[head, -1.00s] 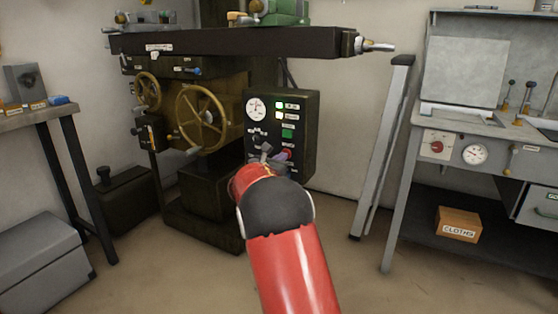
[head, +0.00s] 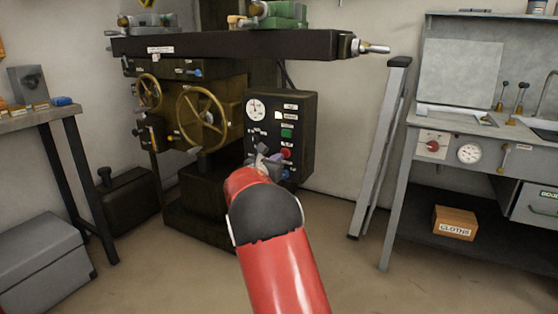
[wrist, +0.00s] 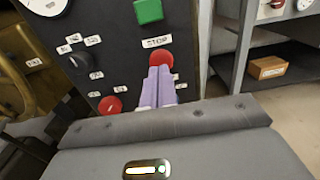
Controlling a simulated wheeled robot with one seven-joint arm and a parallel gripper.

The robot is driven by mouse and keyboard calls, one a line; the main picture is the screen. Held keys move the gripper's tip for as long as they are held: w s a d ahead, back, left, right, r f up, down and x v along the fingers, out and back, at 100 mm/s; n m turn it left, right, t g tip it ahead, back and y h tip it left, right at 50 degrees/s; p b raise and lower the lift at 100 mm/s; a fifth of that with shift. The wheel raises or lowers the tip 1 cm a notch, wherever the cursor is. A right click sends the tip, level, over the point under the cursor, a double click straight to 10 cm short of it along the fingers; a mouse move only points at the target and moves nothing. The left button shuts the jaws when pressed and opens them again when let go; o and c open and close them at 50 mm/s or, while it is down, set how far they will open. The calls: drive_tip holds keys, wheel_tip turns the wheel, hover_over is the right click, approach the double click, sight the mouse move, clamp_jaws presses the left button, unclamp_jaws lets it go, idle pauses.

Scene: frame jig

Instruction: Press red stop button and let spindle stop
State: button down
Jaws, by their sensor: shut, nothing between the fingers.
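The red stop button (head: 286,153) is on the dark control panel (head: 307,135), below a green button (head: 287,133). In the wrist view the stop button (wrist: 161,58) sits under a STOP label. My gripper (wrist: 160,70) is shut and empty. Its lilac fingertips overlap the button's lower edge in the wrist view. In the head view my gripper (head: 276,160) is just below and left of the button, which shows clear. The upper green lamp (head: 279,106) is dark and the white lamp (head: 278,116) below it is lit. I cannot tell whether the metal shaft (head: 373,48) turns.
A red knob (wrist: 109,104) and a black knob (wrist: 80,60) are left of my fingers. Brass handwheels (head: 202,119) stand left of the panel. A grey bench (head: 400,190) is at the right, with a cloths box (head: 454,223) on its lower shelf. The floor in front is clear.

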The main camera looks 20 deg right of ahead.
drive_tip(key=b+v, duration=0.1)
drive_tip(key=v, duration=1)
drive_tip(key=shift+w+a, duration=0.25)
drive_tip(key=s+d+m+g+y, duration=0.2)
drive_tip(key=s+m+g+y, duration=0.35)
drive_tip(key=s+m, duration=1.2)
drive_tip(key=s+a+f+m+y, duration=0.2)
drive_tip(key=s+a+y, duration=0.1)
drive_tip(key=s, duration=0.5)
drive_tip(key=s+a+f+m+y, duration=0.2)
drive_tip(key=s+a+m+y, duration=0.1)
drive_tip(key=s+a, duration=0.3)
drive_tip(key=s+a+f+m+y, duration=0.2)
drive_tip(key=s+a+m+y, duration=0.1)
drive_tip(key=s, duration=0.6)
drive_tip(key=shift+s+a+p, duration=0.4)
drive_tip(key=shift+a, duration=0.5)
idle(1.7)
